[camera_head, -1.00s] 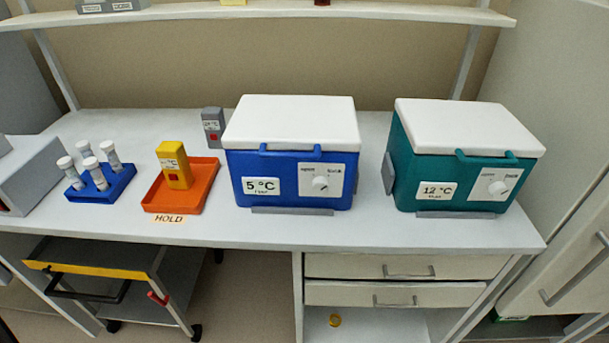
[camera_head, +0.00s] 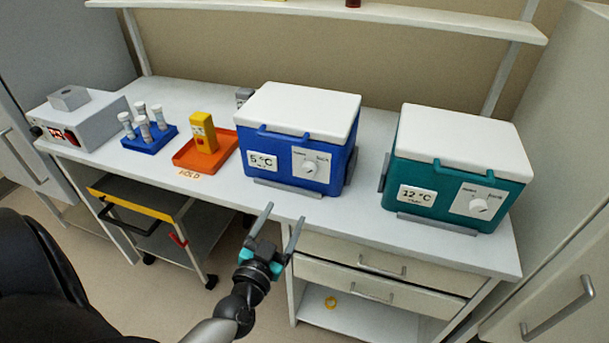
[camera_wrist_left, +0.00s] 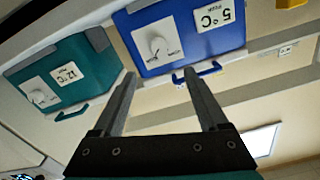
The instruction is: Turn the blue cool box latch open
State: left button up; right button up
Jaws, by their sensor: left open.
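The blue cool box (camera_head: 290,165) has a white lid and a 5 °C label and stands on the bench. Its latch (camera_head: 310,168), a white round knob on a white plate, is on the front face. In the left wrist view the box (camera_wrist_left: 185,30) appears upside down with the latch (camera_wrist_left: 158,47) facing me. My left gripper (camera_head: 282,218) is open and empty, in front of the bench edge and below the box, apart from the latch. Its two fingers (camera_wrist_left: 160,88) show in the wrist view. My right gripper is not in view.
A teal cool box (camera_head: 450,170) labelled 12 °C stands to the right. An orange tray (camera_head: 222,158) with a yellow device (camera_head: 203,132) and a blue rack (camera_head: 160,143) of vials are to the left. A cart (camera_head: 195,240) stands below the bench.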

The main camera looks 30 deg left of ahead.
aim_at(307, 173)
pick_arm(q)
jog(key=b+x, duration=0.1)
jog(key=x, duration=1.3)
jog(key=shift+d+b, duration=0.15)
jog(key=shift+b, duration=0.25)
grip_shut()
